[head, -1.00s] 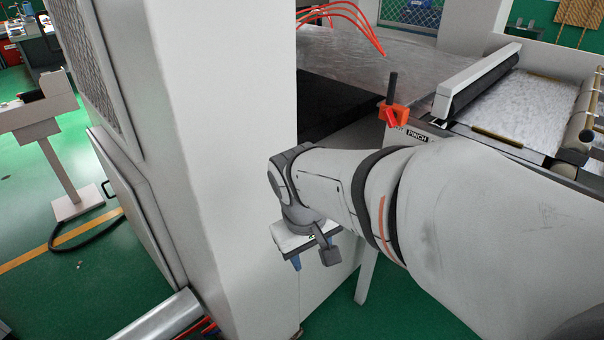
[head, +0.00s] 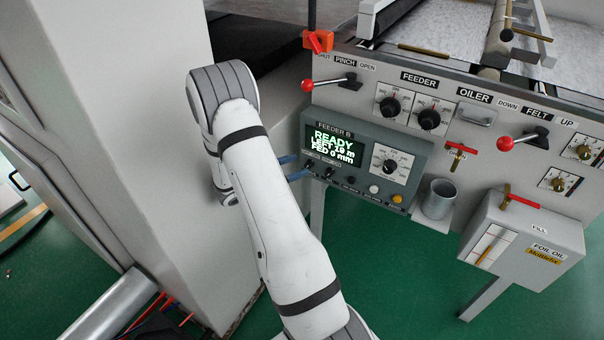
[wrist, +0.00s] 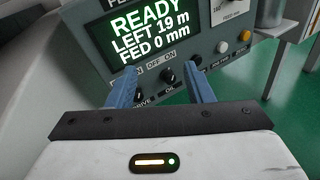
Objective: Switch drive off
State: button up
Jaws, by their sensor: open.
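The feeder control box (head: 345,195) is grey with a green-lit screen (head: 335,145) reading READY, LEFT 19 m, FED 0 mm. In the wrist view the screen (wrist: 140,28) is large. The small black drive switch (wrist: 139,95) sits below it, above a DRIVE label, close to my left finger. Which way it points is hard to tell. The black oil switch (wrist: 168,76) is to its right. My gripper (wrist: 158,72) is open, with blue fingers in front of the box on either side of these switches. In the head view my gripper (head: 296,167) is at the box's left edge.
A white button (wrist: 222,47) and a dark knob (wrist: 197,62) are right of the switches. A metal cup (head: 439,199) and the oil box (head: 520,238) stand further right. Red-handled levers, pinch (head: 330,84) and felt (head: 522,140), are above. A pale cabinet (head: 120,130) is close on the left.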

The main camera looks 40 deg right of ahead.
aim_at(309, 165)
jog(key=w+f+n+t+h+b, duration=0.1)
jog(key=w+f+n+t, duration=0.35)
jog(key=f, duration=0.65)
jog(key=w+d+n, duration=0.1)
jog(key=w+d, duration=0.1)
jog(key=d, duration=0.6)
jog(key=shift+t, duration=0.35)
jog(key=shift+d+f, duration=0.1)
jog(key=shift+c, duration=0.5)
jog(key=c, duration=0.9)
